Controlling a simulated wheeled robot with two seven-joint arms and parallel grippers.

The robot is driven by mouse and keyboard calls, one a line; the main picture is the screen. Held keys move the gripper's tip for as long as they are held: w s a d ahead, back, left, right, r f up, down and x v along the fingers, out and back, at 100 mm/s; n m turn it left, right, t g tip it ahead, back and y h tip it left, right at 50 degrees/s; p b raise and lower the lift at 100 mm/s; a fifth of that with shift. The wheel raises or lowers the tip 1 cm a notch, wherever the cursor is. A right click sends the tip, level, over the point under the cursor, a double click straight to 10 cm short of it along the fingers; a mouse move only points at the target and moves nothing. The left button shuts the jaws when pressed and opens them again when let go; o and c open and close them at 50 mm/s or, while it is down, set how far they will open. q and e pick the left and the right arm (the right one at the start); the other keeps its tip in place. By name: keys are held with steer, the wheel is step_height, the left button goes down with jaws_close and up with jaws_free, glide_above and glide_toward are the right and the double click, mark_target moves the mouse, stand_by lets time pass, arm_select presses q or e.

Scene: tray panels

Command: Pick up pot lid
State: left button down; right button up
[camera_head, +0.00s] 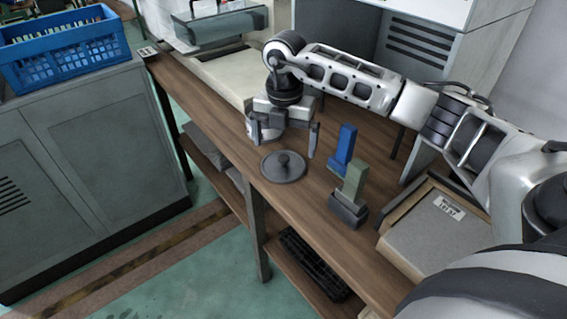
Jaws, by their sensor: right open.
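The pot lid (283,169) is a dark grey disc with a round knob on top. It lies flat on the brown wooden table, near its left edge. My right gripper (283,147) is above the lid and slightly behind it in the picture. Its fingers are spread and point down, with nothing between them that I can make out. I cannot tell the exact height of the fingertips above the lid. My left gripper is not in view.
Blue (343,148) and green (353,182) upright blocks stand just right of the lid, with a dark block (347,212) below the green one. A grey-topped box (437,230) lies at the table's right. A blue crate (68,50) sits on a grey cabinet at left.

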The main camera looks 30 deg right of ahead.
mark_target(283, 157)
steer(key=f, duration=0.4)
steer(key=shift+s+a+f, duration=0.1)
steer(key=shift+a+f, duration=0.1)
steer(key=shift+f, duration=0.15)
steer(key=c, duration=0.6)
steer(key=shift+r, duration=0.1)
